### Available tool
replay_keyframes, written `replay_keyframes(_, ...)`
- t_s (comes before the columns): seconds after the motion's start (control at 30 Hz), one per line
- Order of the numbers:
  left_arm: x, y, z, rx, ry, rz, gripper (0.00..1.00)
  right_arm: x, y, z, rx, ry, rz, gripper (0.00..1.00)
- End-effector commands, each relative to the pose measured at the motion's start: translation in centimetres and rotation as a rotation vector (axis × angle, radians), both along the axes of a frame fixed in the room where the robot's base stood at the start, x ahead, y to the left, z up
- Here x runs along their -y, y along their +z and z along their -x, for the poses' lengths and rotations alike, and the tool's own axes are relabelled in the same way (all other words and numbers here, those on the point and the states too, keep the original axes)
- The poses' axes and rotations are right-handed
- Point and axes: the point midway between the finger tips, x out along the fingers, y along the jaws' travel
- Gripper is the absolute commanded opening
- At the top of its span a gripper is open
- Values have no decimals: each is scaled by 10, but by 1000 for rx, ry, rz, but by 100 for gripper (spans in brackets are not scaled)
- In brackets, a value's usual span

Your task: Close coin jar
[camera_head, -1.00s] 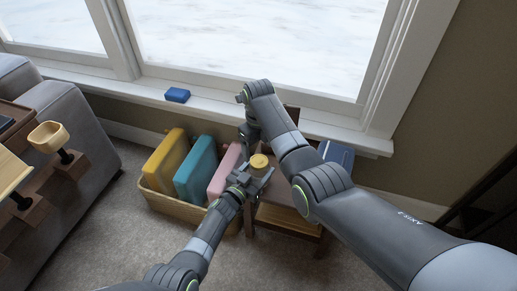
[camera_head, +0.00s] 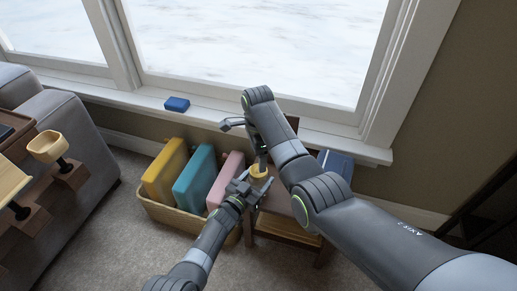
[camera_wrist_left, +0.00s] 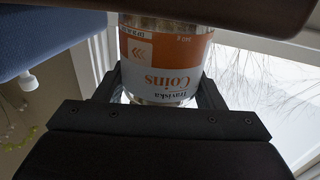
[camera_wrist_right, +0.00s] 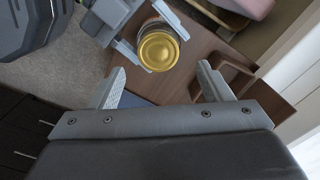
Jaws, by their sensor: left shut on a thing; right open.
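The coin jar (camera_wrist_left: 165,62) is a glass jar with an orange-and-white "Coins" label, shown upside down in the left wrist view. My left gripper (camera_head: 246,186) is shut around its body. The jar's round gold lid (camera_wrist_right: 159,49) sits at its top, and it also shows as a yellow disc in the head view (camera_head: 259,171). I cannot tell how tightly the lid is seated. My right gripper (camera_wrist_right: 163,84) is open and empty, just above and beside the jar. Its fingers are apart from the lid. In the head view my right arm partly hides this gripper.
A wooden side table (camera_head: 287,226) stands under the jar, with a blue book (camera_head: 338,162) at its back right. A basket (camera_head: 176,214) of yellow, teal and pink cases stands left of it. A blue block (camera_head: 177,104) lies on the windowsill (camera_head: 120,98).

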Motion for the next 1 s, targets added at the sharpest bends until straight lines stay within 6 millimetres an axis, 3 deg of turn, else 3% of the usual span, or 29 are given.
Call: replay_keyframes(1.0,0,0,0,0,0,0,0,1,16,2,1,1679,0,72)
